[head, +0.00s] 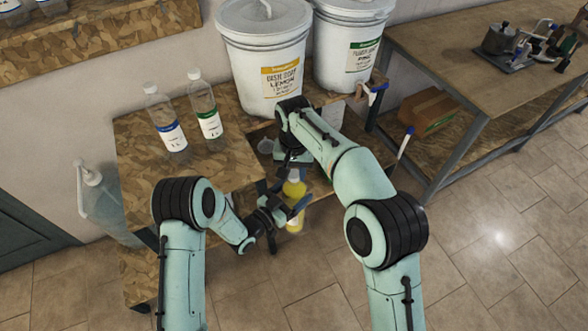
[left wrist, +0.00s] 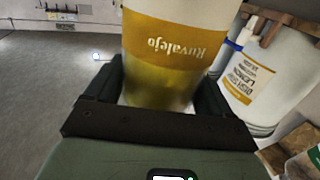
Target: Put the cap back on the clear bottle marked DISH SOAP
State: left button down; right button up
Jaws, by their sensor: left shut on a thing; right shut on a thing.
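My left gripper (head: 283,207) is shut on a clear bottle (head: 295,189) of yellow liquid, held near the front edge of the bench. In the left wrist view the bottle (left wrist: 165,75) fills the space between the jaws. Its yellow label reads "Ruvalejo" upside down there; the words DISH SOAP are not readable on it. My right gripper (head: 293,160) is shut just above the bottle's top. What it grips is hidden by the gripper, and only its place over the bottle suggests the cap. The bottle's mouth is hidden, so I cannot tell whether the two touch.
Two white drums stand behind: a yellow-labelled lemon drum (head: 264,60) and a green-labelled drum (head: 348,45). Two clear bottles, blue-labelled (head: 167,125) and green-labelled (head: 206,108), stand on the bench (head: 140,150) at left. A wooden table (head: 440,55) is at right.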

jog(key=m, duration=0.8)
jog(key=shift+w+a, duration=0.1)
jog(key=shift+a, duration=0.05)
jog(key=m, duration=0.7)
jog(key=shift+w+a, duration=0.1)
jog(key=shift+w, duration=0.05)
jog(key=m, duration=0.4)
jog(key=shift+w+m, duration=0.1)
jog(key=shift+m, duration=0.2)
jog(key=m, duration=0.4)
jog(key=shift+w+m, duration=0.1)
jog(key=shift+m, duration=1.5)
jog(key=m, duration=0.4)
jog(key=shift+d+f+m, duration=0.25)
jog(key=shift+m, duration=0.15)
jog(key=shift+w+r+m, duration=0.1)
jog(key=shift+r+m, duration=0.05)
jog(key=shift+m, duration=0.25)
